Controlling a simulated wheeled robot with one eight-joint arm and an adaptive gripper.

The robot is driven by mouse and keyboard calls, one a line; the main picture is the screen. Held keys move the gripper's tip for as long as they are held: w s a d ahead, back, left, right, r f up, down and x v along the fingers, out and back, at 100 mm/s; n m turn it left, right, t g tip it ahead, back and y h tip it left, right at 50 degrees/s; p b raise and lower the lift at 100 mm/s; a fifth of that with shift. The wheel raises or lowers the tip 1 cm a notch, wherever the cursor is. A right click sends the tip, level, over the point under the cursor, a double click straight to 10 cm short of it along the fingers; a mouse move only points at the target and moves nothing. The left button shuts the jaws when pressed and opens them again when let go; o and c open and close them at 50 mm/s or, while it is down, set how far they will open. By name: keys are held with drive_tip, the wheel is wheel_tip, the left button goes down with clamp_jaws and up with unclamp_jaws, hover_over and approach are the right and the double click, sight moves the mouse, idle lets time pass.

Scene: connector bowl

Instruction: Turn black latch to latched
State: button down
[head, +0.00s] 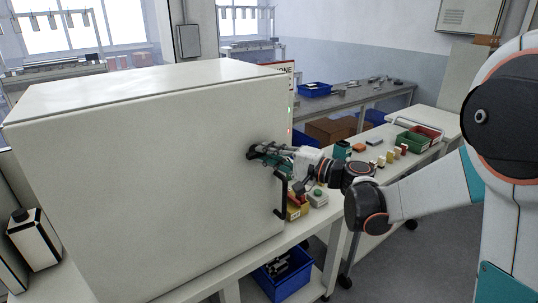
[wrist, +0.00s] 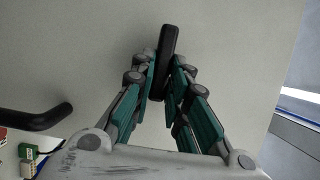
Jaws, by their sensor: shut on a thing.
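The black latch (wrist: 168,42) is a short dark bar on the pale front of a large white cabinet (head: 150,150). In the wrist view it stands nearly upright, its top leaning slightly right. My gripper (wrist: 162,78) has its green-and-grey fingers on either side of the bar and is shut on it. In the head view my gripper (head: 262,155) reaches the cabinet front near its right edge, and a dark part of the latch (head: 251,153) shows at the fingertips. The fingers hide the latch's lower part.
A black handle (head: 282,196) sticks out of the cabinet front below my gripper; it also shows at the left in the wrist view (wrist: 38,118). A bench with small parts, a green bin (head: 412,141) and a red bin (head: 428,132) stands to the right. A blue crate (head: 283,277) sits below.

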drive_tip(key=c, duration=1.6)
unclamp_jaws()
drive_tip(key=shift+a, duration=0.15)
drive_tip(key=shift+o, duration=0.2)
drive_tip(key=v, duration=1.2)
drive_tip(key=shift+f, duration=0.1)
